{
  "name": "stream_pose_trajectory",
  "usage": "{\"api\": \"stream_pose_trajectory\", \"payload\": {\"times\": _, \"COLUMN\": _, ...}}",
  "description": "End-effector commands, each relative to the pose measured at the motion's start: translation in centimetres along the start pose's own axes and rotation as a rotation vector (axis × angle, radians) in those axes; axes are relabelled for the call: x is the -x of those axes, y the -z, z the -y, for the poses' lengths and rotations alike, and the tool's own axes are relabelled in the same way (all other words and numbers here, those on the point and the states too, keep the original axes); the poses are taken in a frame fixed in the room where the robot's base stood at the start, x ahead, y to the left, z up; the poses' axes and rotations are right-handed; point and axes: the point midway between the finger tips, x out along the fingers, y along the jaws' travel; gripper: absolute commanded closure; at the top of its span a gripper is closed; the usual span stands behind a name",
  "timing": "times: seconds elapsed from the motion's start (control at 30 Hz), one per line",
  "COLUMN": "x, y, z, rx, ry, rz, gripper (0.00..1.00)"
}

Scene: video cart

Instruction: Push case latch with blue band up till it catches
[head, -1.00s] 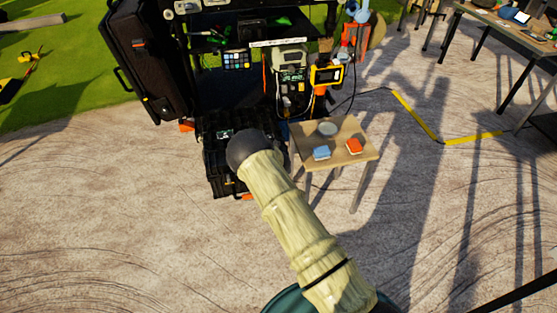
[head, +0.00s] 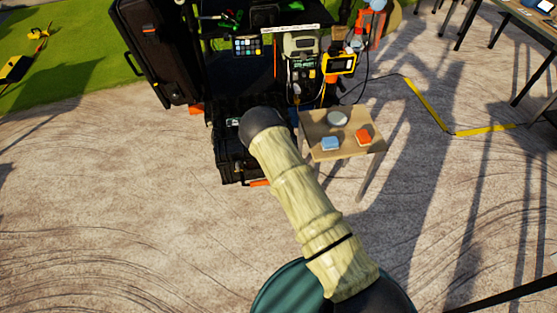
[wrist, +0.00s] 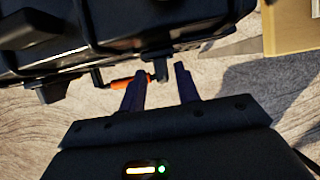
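A black hard case (head: 232,160) lies low in front of the cart in the head view, partly hidden behind my arm. Its dark side (wrist: 130,28) fills the top of the wrist view. A black latch-like piece (wrist: 157,64) hangs from its lower edge, with an orange bar (wrist: 124,82) beside it on the left. No blue band can be made out on it. My gripper (wrist: 160,72) is open, its two dark fingers pointing at the case edge around that black piece. Contact cannot be told. In the head view my arm hides the gripper.
A small wooden table (head: 345,152) with a blue block (head: 330,143), an orange block (head: 362,137) and a round grey piece (head: 337,118) stands right of the case. A tall black case (head: 158,50) stands at left. Open ground lies at lower left.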

Motion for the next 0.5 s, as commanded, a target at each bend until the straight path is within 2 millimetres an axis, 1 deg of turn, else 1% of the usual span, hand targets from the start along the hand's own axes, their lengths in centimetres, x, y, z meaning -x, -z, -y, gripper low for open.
{"api": "stream_pose_trajectory", "payload": {"times": 0.1, "x": 0.0, "y": 0.0, "z": 0.2, "rx": -0.001, "ry": 0.002, "rz": 0.000, "gripper": 0.65}}
{"api": "stream_pose_trajectory", "payload": {"times": 0.33, "x": 0.2, "y": -0.1, "z": -0.2, "rx": 0.004, "ry": 0.001, "rz": 0.001, "gripper": 0.65}}
{"api": "stream_pose_trajectory", "payload": {"times": 0.5, "x": 1.6, "y": -0.1, "z": -0.2, "rx": 0.006, "ry": 0.001, "rz": 0.001, "gripper": 0.65}}
